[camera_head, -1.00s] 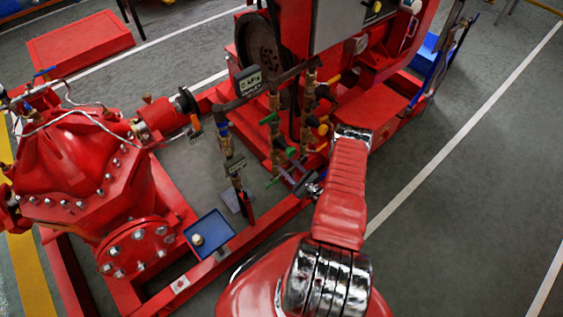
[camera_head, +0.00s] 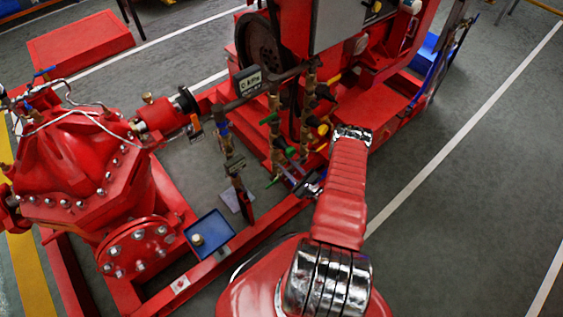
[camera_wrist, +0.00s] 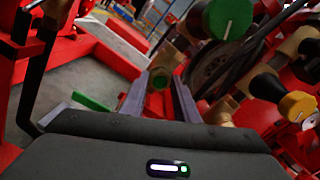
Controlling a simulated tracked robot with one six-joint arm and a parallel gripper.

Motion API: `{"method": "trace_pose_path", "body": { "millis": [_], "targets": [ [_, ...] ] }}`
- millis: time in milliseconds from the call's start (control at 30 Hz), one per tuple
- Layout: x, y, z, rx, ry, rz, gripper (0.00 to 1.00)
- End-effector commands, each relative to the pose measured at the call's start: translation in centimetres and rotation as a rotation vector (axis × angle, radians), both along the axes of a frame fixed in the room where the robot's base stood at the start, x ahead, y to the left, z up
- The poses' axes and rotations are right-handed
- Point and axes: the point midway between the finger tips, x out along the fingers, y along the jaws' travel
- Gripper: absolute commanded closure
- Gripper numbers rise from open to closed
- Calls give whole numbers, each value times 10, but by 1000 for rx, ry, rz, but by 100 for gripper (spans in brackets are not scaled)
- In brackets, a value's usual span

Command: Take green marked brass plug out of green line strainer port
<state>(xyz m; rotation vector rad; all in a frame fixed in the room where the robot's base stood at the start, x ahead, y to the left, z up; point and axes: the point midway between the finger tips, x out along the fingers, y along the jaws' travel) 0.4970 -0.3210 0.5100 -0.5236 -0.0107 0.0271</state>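The green marked brass plug (camera_wrist: 159,82) shows in the wrist view as a green disc in a brass fitting, the strainer port (camera_wrist: 168,60). My gripper (camera_wrist: 160,90) is open, with one grey finger on each side of the plug in the picture. I cannot tell whether the fingers touch it or are still short of it. In the head view my gripper (camera_head: 300,186) is low by the brass pipework (camera_head: 290,135); the plug itself cannot be made out there.
A green round knob (camera_wrist: 228,18) and a yellow knob (camera_wrist: 297,106) stand close to my gripper at upper right and right. A blue tray (camera_head: 222,232) holding a small brass piece (camera_head: 197,239) sits on the red frame. Grey floor lies open at the right.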

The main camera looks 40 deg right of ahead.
Motion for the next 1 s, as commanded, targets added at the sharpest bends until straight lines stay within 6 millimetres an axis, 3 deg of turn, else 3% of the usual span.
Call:
{"method": "trace_pose_path", "body": {
  "millis": [333,767,1000],
  "targets": [
    [0,0,0,0,0,0,99],
    [-1,0,0,-9,-1,-1,100],
    [-1,0,0,-196,-6,-2,100]
  ]
}}
